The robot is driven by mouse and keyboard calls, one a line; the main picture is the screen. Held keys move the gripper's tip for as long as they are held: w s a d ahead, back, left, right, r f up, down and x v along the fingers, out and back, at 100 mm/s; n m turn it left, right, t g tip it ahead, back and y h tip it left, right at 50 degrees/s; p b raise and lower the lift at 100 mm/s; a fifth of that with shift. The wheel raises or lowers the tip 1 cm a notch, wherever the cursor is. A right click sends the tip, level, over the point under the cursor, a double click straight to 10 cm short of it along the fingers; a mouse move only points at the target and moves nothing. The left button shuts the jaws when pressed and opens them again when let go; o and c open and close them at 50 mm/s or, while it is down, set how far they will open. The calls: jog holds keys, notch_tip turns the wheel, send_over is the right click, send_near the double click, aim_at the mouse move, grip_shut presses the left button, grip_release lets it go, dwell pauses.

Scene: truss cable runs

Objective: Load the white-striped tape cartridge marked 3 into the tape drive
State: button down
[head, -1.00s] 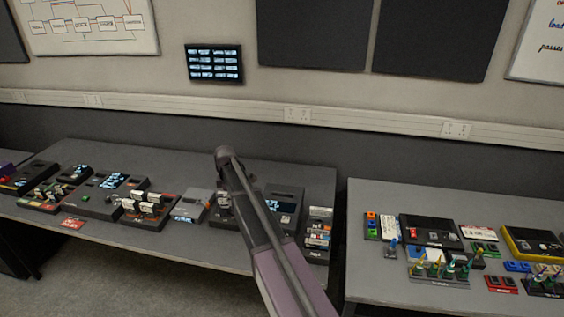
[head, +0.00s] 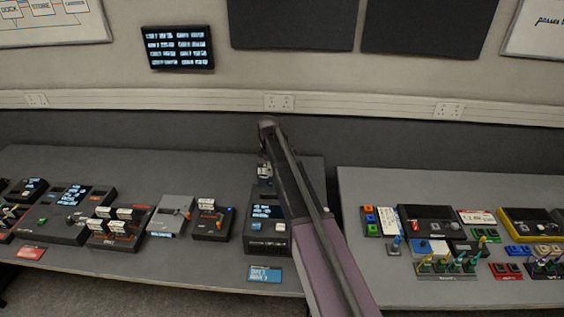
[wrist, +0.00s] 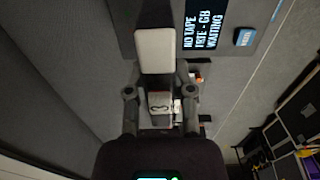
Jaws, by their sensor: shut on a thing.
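The tape drive (head: 268,222) is a dark box with a lit screen on the left bench in the head view. In the wrist view its screen (wrist: 208,28) reads in part "NO TAPE" and "WAITING". My gripper (head: 264,172) is up behind the drive in the head view, partly hidden by my arm. In the wrist view my gripper (wrist: 160,98) is shut on a dark and pale cartridge (wrist: 155,50), which sticks out ahead of the fingers and overlaps the drive's edge. I see no gap or contact clearly, and cannot read a number on it.
A blue label card (head: 265,274) lies in front of the drive. A dark unit with orange parts (head: 213,224) and a grey unit (head: 171,215) stand to its left. The right bench (head: 353,255) holds several coloured parts, beyond a gap between benches.

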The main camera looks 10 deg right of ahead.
aim_at(272, 179)
jog(key=shift+w+d+f, duration=0.15)
jog(key=shift+w+d, duration=0.05)
jog(key=shift+w, duration=0.3)
jog(key=shift+d, duration=0.15)
jog(key=shift+d, duration=0.15)
jog(key=shift+r, duration=0.2)
jog(key=shift+f, duration=0.15)
jog(key=shift+f+b, duration=3)
jog(key=shift+b, duration=0.05)
jog(key=shift+s+f+b, duration=0.15)
jog(key=shift+f+b, duration=2.05)
dwell(1.6)
